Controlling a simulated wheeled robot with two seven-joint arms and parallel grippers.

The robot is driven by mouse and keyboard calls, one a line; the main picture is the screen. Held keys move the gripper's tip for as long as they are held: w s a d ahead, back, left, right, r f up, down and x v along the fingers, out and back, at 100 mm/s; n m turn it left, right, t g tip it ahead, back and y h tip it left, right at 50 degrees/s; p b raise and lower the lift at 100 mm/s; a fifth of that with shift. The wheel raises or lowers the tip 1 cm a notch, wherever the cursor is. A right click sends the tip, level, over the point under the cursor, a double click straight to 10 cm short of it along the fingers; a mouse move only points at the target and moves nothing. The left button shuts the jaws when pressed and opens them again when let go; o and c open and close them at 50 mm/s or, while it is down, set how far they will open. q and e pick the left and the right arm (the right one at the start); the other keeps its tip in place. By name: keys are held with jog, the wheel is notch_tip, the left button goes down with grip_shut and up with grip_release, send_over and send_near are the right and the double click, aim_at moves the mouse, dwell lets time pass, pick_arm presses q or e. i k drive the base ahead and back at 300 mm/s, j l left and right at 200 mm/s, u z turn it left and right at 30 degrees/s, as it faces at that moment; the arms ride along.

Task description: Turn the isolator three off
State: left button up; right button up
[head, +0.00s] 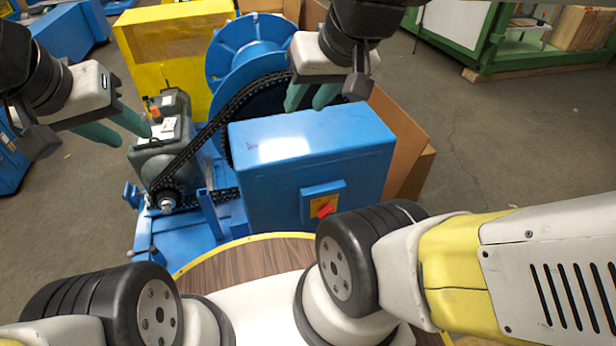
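A red rotary handle (326,210) on a yellow plate sits on a small blue switch box (308,205), fixed to the front of a large blue cabinet (315,150). The handle looks slanted; its exact position and any number on it are too small to read. My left gripper (133,137) is open and empty, its teal fingers apart, in front of the grey motor at the left. My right gripper (305,107) is open and empty, over the back of the blue cabinet, away from the handle.
A black chain (215,125) runs from a small sprocket by the grey motor (155,148) to a blue drum (245,48). A yellow guard (170,45) stands behind. My forearm lies close in front of the switch box. Open floor lies to the right.

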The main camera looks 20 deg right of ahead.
aim_at(325, 209)
jog(key=z, duration=0.95)
jog(key=k+j+z, duration=0.2)
jog(key=z, duration=0.2)
jog(key=k+j+z, duration=0.1)
jog(key=k+z, duration=0.3)
jog(key=i, duration=0.1)
